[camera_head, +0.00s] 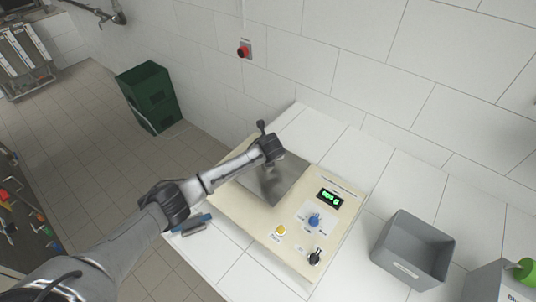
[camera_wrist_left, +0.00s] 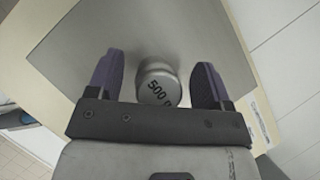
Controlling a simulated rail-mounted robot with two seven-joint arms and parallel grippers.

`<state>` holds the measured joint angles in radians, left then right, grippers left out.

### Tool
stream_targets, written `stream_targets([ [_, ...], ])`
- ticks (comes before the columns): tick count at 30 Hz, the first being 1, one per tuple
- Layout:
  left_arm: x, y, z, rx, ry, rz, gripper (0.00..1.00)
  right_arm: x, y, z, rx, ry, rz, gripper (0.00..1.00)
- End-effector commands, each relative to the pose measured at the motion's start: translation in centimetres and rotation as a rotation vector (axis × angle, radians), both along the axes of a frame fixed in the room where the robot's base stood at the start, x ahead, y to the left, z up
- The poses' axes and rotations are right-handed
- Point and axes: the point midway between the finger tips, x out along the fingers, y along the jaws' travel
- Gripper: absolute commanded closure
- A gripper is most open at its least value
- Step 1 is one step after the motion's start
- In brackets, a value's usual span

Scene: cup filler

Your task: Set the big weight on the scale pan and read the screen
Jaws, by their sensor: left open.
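The big weight (camera_wrist_left: 159,84), a grey metal cylinder marked 500, stands on the metal scale pan (camera_wrist_left: 95,28) in the left wrist view. My left gripper (camera_wrist_left: 157,65) is open, with one dark finger on each side of the weight and a gap at each side. In the head view, my left gripper (camera_head: 268,143) is over the back of the pan (camera_head: 275,186) and hides the weight. The screen (camera_head: 329,198) is lit with green digits, too small to read surely. My right gripper is not in view.
The cream scale housing carries a blue knob (camera_head: 314,220), a yellow button (camera_head: 280,230) and a black knob (camera_head: 316,256). Small blue and grey items (camera_head: 190,226) lie at its left edge. A grey bin (camera_head: 413,250) stands at right. White counter between them is clear.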

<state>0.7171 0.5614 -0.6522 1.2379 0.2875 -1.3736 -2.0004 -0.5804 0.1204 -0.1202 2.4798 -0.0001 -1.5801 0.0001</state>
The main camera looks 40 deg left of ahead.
Motion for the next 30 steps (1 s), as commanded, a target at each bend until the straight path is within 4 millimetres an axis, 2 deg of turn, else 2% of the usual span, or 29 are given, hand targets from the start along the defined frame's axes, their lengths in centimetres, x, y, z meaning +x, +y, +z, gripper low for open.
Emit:
stream_targets([
  [12, -2.6, -2.8, 6.2, -0.001, -0.003, -0.003, 0.27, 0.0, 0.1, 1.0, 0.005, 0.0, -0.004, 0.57],
  [18, -3.8, -3.8, 8.5, 0.0, -0.002, -0.001, 0.27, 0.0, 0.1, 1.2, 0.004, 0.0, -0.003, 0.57],
  [24, -4.3, -4.4, 9.7, 0.0, -0.001, -0.001, 0.27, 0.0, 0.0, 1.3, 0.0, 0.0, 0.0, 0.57],
  [30, -4.6, -4.7, 9.8, -0.003, -0.001, 0.001, 0.27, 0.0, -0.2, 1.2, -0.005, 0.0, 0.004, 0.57],
])
